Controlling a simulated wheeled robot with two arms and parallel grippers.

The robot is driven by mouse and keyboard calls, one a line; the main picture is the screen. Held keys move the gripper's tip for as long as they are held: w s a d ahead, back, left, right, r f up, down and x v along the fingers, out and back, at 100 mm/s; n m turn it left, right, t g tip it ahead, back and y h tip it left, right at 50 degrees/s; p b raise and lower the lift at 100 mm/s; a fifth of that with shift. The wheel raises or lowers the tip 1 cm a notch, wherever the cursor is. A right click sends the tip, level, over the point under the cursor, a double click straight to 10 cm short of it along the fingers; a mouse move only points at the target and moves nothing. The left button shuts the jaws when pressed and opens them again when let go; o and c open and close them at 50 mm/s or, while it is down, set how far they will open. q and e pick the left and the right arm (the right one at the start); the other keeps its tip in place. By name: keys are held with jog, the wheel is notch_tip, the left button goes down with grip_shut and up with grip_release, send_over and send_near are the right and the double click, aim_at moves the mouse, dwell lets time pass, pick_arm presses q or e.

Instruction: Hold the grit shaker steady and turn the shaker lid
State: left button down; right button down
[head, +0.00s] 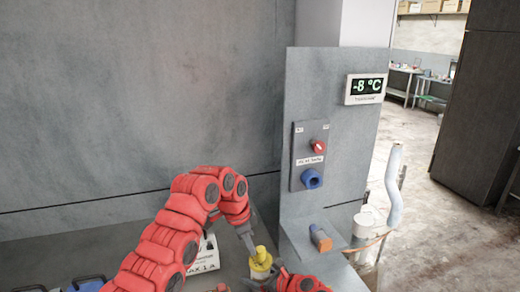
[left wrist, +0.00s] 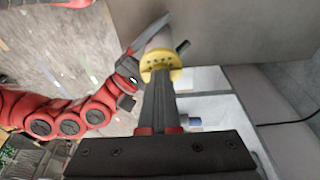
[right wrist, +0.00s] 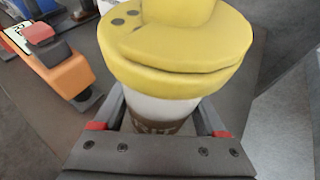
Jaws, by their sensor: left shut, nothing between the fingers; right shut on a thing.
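The grit shaker has a yellow shaker lid (head: 261,260) and stands near the bottom centre of the head view. In the right wrist view its white body (right wrist: 160,110) with a brown lower band sits between the fingers of my right gripper (right wrist: 165,122), which is shut on it. The lid (right wrist: 180,45) above is clear of those fingers. My left gripper (head: 252,246) is shut and empty, its tips close to the lid. In the left wrist view its tips (left wrist: 160,75) overlap the near edge of the lid (left wrist: 158,60), which shows dark holes. I cannot tell whether they touch it.
A grey panel with a -8 °C display (head: 366,87), a red knob (head: 318,146) and a blue socket (head: 312,179) rises behind on the right. An orange and blue item (head: 320,239) lies on its ledge. A white sign (head: 208,254) stands left of the shaker, partly behind my left arm.

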pick_arm(q)
jog(key=shift+s+d, duration=0.1)
pick_arm(e)
jog(key=shift+a, duration=0.15)
pick_arm(q)
jog(key=shift+a+r, duration=0.1)
jog(key=shift+a, duration=0.15)
jog(key=v, duration=0.3)
jog(key=d+v, duration=0.1)
jog(key=v, duration=0.1)
jog(key=shift+r, duration=0.45)
pick_arm(e)
grip_release()
pick_arm(q)
jog(key=shift+r, duration=0.15)
pick_arm(e)
jog(key=shift+s+d+r, duration=0.1)
jog(key=shift+d, duration=0.1)
